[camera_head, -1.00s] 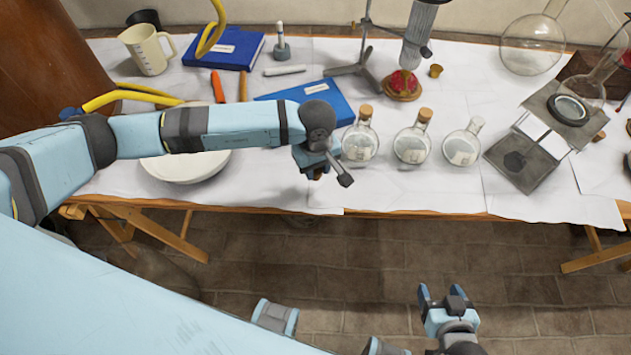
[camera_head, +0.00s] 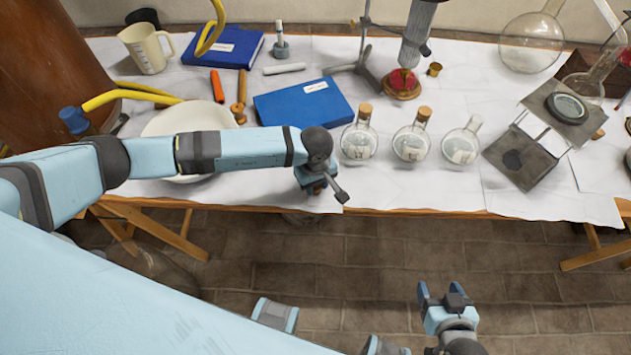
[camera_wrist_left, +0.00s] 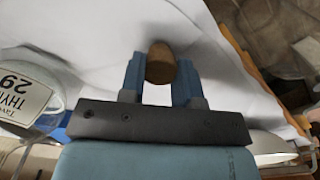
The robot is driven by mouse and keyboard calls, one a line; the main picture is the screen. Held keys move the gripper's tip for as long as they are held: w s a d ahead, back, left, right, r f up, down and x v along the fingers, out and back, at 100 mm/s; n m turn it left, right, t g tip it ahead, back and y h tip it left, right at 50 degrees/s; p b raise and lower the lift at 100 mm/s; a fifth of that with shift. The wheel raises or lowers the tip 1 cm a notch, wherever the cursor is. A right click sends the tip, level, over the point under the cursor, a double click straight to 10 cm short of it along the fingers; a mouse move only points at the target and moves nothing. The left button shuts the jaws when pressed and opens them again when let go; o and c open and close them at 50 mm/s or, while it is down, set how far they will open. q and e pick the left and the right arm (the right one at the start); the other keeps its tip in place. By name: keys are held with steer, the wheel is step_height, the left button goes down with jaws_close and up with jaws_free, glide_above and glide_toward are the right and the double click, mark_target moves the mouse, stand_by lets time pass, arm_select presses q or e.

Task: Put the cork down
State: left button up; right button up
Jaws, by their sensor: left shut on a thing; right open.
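My left gripper (camera_head: 314,184) is low over the front edge of the white-covered table. In the left wrist view its two blue fingers are shut on a brown cork (camera_wrist_left: 160,62). The cork sits between the fingertips, with white cloth behind it; I cannot tell whether it touches the cloth. In the head view the cork is mostly hidden by the gripper. My right gripper (camera_head: 441,294) is open and empty, over the floor in front of the table.
Two corked flasks (camera_head: 359,140) (camera_head: 412,145) and an open flask (camera_head: 461,147) stand right of my left gripper. A blue book (camera_head: 303,102) and a white bowl (camera_head: 178,122) lie behind the arm. A metal stand (camera_head: 520,160) is further right. Cloth before the flasks is clear.

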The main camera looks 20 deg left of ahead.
arm_select(q)
steer(key=o, duration=1)
